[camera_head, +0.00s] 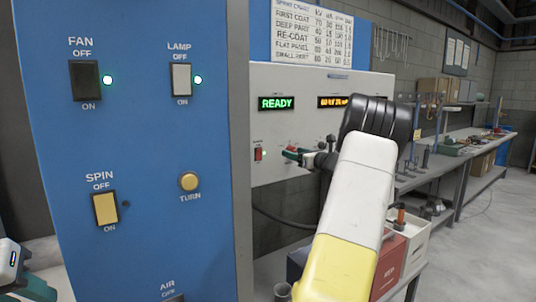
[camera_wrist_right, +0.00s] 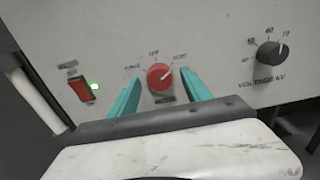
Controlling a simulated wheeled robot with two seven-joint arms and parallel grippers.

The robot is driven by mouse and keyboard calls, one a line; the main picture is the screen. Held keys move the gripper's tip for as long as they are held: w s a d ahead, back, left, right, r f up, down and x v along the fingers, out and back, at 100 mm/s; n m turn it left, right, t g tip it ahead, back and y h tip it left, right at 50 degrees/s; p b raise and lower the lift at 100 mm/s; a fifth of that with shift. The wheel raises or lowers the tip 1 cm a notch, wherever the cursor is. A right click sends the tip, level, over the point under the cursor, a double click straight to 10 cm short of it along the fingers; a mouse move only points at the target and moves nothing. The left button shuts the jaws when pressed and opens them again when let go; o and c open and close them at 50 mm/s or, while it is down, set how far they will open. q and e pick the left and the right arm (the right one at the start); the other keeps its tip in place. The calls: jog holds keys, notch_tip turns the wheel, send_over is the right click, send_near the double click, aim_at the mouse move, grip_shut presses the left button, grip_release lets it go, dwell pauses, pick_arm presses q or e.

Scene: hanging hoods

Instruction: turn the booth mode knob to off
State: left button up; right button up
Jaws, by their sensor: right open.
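A round red knob (camera_wrist_right: 160,77), apparently the booth mode knob, sits on the light panel in the right wrist view. A white pointer line on it points to the upper right. Small labels around it are too blurred to read surely. My right gripper (camera_wrist_right: 161,86) is open, with one teal finger on each side of the knob; I cannot tell whether they touch it. In the head view this gripper (camera_head: 297,155) is at the panel, and its arm hides part of the front. At the lower left edge, part of my left gripper (camera_head: 30,287) shows; its jaws are unclear.
A red rocker switch (camera_wrist_right: 79,89) with a green light is left of the knob. A black voltage dial (camera_wrist_right: 270,52) is to the right. A blue cabinet (camera_head: 140,230) with switches stands close on the left. The panel has a green READY display (camera_head: 276,103).

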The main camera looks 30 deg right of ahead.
grip_shut()
jog(key=shift+n, duration=0.3)
jog(key=n, duration=1.1)
jog(key=shift+d, duration=0.1)
dwell(0.4)
grip_release()
